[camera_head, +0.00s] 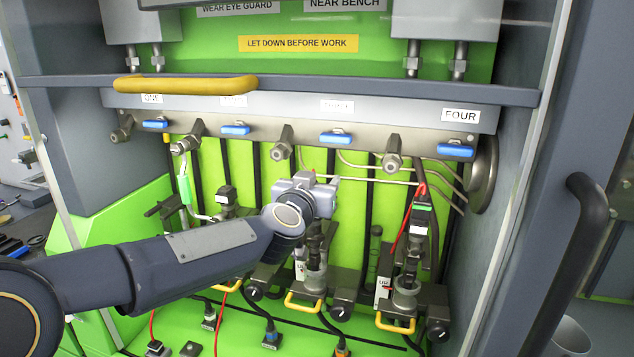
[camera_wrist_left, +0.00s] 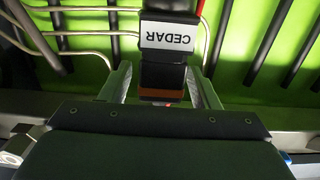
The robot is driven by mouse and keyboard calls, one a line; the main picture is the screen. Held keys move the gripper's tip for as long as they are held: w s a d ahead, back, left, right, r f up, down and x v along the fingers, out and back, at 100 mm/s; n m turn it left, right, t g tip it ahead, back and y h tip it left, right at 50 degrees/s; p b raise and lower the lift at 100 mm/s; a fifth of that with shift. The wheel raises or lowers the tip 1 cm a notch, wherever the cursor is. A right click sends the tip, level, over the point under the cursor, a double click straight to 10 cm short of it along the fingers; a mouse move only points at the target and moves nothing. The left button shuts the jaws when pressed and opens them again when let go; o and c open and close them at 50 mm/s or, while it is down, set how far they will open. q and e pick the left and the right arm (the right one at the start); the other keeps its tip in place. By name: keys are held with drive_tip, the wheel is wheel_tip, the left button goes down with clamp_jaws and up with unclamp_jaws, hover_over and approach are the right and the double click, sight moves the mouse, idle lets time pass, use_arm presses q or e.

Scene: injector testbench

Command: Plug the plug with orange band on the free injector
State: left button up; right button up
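My left gripper (camera_head: 318,190) is in front of the bench, just above the middle injector (camera_head: 316,262). In the left wrist view a black plug (camera_wrist_left: 162,74) with an orange band and a white CEDAR label, upside down in the picture, stands between my fingers (camera_wrist_left: 162,82). My right gripper is not in view.
A yellow-padded rail (camera_head: 186,84) and a pipe manifold with blue valve handles (camera_head: 336,138) run above. Thin metal pipes (camera_head: 375,180) cross behind. Yellow handles (camera_head: 305,304) stick out in front. Several loose connectors (camera_head: 270,341) lie on the green floor. A grey door with a handle (camera_head: 588,206) stands right.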

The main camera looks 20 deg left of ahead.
use_arm(q)
drive_tip(key=shift+s, duration=0.1)
drive_tip(key=s+a+f+g+h, duration=0.1)
drive_tip(key=s+f+g, duration=0.3)
drive_tip(key=s+f, duration=0.3)
drive_tip(key=s+a+f+n+g+h, duration=0.1)
drive_tip(key=s+f+g, duration=0.3)
drive_tip(key=s, duration=1.4)
drive_tip(key=s+a+f+n+g+h, duration=0.1)
drive_tip(key=s+f+g, duration=0.2)
drive_tip(key=s+f, duration=0.8)
drive_tip(key=shift+s+a+g, duration=0.3)
drive_tip(key=shift+s+g, duration=0.1)
drive_tip(key=shift+s, duration=0.25)
drive_tip(key=shift+s, duration=0.1)
